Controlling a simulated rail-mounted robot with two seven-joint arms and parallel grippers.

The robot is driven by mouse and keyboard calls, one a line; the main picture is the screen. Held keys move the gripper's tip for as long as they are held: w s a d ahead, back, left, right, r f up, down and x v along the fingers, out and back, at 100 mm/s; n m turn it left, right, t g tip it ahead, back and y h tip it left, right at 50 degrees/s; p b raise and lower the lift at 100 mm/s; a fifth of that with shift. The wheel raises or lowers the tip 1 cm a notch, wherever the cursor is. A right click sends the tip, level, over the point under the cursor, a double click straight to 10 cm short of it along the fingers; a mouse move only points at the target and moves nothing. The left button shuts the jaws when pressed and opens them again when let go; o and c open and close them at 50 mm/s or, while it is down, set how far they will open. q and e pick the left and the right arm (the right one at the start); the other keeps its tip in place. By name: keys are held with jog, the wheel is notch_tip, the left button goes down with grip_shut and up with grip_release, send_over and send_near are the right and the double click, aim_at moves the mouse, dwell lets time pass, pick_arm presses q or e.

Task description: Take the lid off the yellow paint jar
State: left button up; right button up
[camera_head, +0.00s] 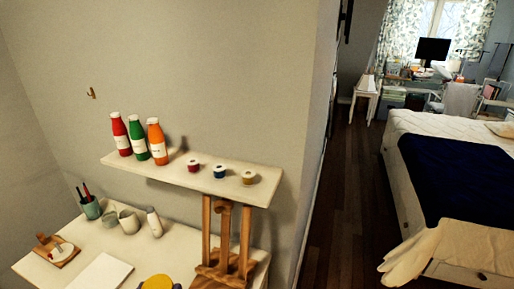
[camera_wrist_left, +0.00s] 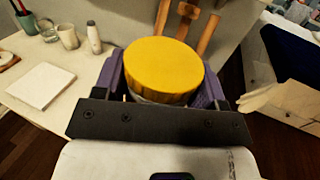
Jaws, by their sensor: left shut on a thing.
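The yellow paint jar's round yellow lid (camera_wrist_left: 164,66) fills the middle of the left wrist view, with a ribbed side edge. A strip of the greyish jar body (camera_wrist_left: 150,98) shows under the lid; the rest is hidden. My left gripper (camera_wrist_left: 164,88) is shut around it, with a purple finger on each side. I cannot tell whether the fingers press on the lid or the jar body. In the head view the yellow lid (camera_head: 158,282) shows at the bottom edge, above the front of the table. My right gripper is not in view.
A white table (camera_head: 182,255) holds a brush cup (camera_head: 90,208), mugs, a white bottle (camera_head: 154,222), paper (camera_head: 101,272) and a wooden easel (camera_head: 225,240). A wall shelf (camera_head: 225,183) above bears three bottles and three small jars. Dark floor is free between table and bed (camera_head: 440,135).

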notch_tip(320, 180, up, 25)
jog(key=p, duration=2.3)
